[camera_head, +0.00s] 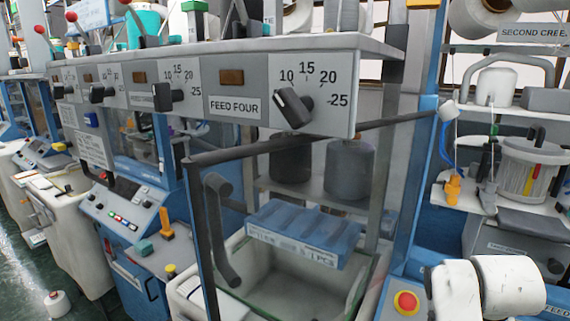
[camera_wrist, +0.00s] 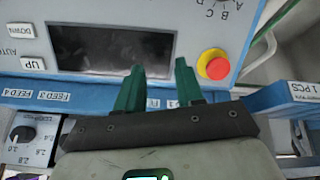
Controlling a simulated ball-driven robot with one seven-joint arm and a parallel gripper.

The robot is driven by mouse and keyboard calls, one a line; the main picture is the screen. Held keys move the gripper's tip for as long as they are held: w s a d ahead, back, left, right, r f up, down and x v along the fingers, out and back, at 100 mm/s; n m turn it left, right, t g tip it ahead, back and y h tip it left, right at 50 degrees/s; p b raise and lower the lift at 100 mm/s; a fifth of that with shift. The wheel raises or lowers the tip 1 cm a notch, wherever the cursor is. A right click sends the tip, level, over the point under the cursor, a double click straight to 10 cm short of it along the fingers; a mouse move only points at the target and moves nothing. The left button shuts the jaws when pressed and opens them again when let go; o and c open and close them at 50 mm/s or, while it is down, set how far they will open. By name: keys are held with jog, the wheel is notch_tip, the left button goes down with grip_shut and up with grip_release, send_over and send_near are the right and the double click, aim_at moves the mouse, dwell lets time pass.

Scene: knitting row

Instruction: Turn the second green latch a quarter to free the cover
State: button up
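My gripper (camera_wrist: 160,75) shows in the wrist view, with two dark green fingers standing apart and nothing between them. It is open, over the lower edge of a grey control panel (camera_wrist: 195,20) with a dark screen (camera_wrist: 110,48). I cannot make out a green latch for certain in either view. I cannot tell which part is the cover. My gripper's fingers cannot be made out in the head view.
A red button on yellow (camera_wrist: 213,64) sits right of the fingers; a similar one (camera_head: 405,302) shows in the head view. A blue ribbed piece (camera_head: 305,233) lies over a pale bin (camera_head: 285,290). A dark bar (camera_head: 310,137) crosses above it. A knob (camera_head: 293,107) juts from the FEED FOUR panel.

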jog(key=s+a+f+n+g+y+b, duration=0.15)
jog(key=s+a+f, duration=0.25)
jog(key=s+f, duration=1)
jog(key=s+a+f+g, duration=0.1)
jog(key=s+f, duration=0.3)
jog(key=s, duration=0.4)
jog(key=s+a+f+n+g+y, duration=0.1)
jog(key=s+a+f, duration=0.3)
jog(key=s, duration=0.5)
jog(key=shift+f+b, duration=0.45)
jog(key=shift+f, duration=0.15)
jog(key=shift+c, duration=0.5)
